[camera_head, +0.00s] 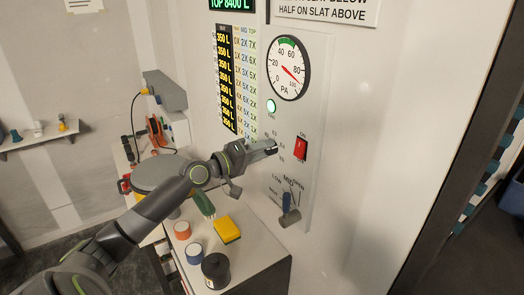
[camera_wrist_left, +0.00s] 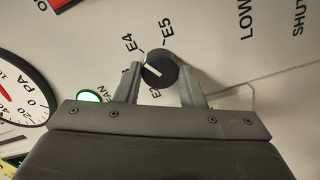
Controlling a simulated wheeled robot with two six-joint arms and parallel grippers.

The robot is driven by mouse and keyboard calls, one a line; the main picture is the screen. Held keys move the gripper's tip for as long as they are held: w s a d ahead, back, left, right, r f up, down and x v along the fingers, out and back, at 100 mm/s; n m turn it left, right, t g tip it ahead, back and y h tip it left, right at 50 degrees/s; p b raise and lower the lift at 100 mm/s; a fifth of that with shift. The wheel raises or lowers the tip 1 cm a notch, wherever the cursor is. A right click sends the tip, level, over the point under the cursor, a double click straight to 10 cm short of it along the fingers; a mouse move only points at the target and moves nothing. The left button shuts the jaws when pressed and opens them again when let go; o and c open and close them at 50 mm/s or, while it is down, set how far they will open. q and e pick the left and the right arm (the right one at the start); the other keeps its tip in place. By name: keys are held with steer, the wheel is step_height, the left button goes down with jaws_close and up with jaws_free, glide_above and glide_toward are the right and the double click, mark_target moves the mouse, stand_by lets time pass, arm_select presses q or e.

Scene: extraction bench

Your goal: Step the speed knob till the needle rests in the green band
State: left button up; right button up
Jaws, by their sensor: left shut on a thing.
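The speed knob (camera_wrist_left: 160,70) is black and round with a white pointer mark, on the white panel among labels E3, E4 and E5. In the left wrist view the mark slants to the upper left; its exact step is unclear. My left gripper (camera_head: 272,147) is at the panel, its fingers shut on the knob from both sides; in the head view it hides the knob. The PA gauge (camera_head: 289,68) has a green band (camera_head: 287,44) along its top. My right gripper is not in view.
A red ON switch (camera_head: 300,149) is just right of my left gripper. A green lamp (camera_head: 271,106) glows above it, and a lever (camera_head: 288,208) sits below. A yellow sponge (camera_head: 227,230), a black jar (camera_head: 216,270) and other small items stand on the bench below.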

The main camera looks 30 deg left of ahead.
arm_select(q)
steer(key=o, duration=1)
steer(key=v, duration=1.7)
steer(key=shift+s, duration=0.2)
stand_by(0.6)
